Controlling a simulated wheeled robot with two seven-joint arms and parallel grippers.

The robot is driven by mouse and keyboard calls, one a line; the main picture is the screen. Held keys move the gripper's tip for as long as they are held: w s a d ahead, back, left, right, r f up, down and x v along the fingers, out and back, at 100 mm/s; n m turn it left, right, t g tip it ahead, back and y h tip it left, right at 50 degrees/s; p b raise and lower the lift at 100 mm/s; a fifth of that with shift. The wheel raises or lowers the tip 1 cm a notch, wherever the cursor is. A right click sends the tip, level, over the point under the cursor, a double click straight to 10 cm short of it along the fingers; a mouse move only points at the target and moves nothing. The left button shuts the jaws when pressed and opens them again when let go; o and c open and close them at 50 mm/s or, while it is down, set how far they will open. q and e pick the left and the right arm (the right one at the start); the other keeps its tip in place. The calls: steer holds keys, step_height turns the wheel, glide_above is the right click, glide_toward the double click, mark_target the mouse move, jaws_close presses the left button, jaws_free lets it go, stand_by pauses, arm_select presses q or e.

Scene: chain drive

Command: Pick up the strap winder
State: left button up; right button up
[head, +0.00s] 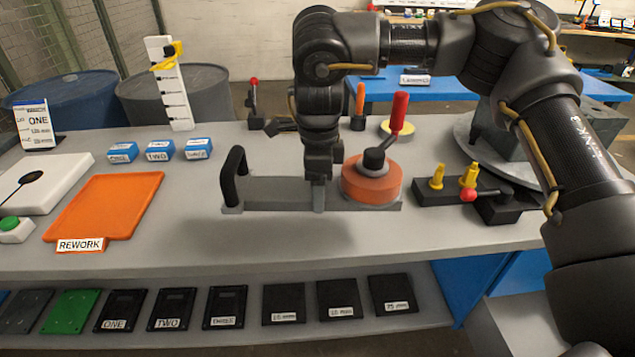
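The strap winder (275,192) is a grey bar with a black handle at its left end and an orange drum at its right end. A crank with a red knob stands on the drum. My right gripper (319,178) comes down on the middle of the bar, with its narrow fingers close together around the grey upright part there. It appears shut on the winder. A soft shadow lies on the bench in front of the bar; I cannot tell for sure whether the winder is clear of the top. My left gripper is not in view.
An orange REWORK tray (110,205) and several blue blocks (160,151) lie to the left. A black fixture with yellow pegs (437,182) and a red-knobbed lever stands close to the drum's right. Black and green plates (72,312) lie on the lower shelf. The bench front is clear.

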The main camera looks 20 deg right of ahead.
steer(key=s, duration=0.1)
steer(key=s+r, duration=0.1)
steer(key=s+a, duration=0.1)
steer(key=shift+s+r, duration=0.2)
steer(key=shift+r, duration=0.15)
steer(key=s+d+f+n, duration=0.1)
steer(key=d+f+n, duration=0.1)
steer(key=n, duration=0.3)
steer(key=s+d+f+n, duration=0.2)
steer(key=n, duration=0.3)
steer(key=s+d+f+n, duration=0.1)
steer(key=d+f+n, duration=0.1)
steer(key=n, duration=0.3)
steer(key=shift+s+d+f+n, duration=0.15)
steer(key=shift+d+f+n, duration=0.05)
steer(key=shift+n, duration=0.1)
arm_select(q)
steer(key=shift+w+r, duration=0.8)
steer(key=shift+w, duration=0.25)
arm_select(e)
steer(key=shift+n, duration=0.3)
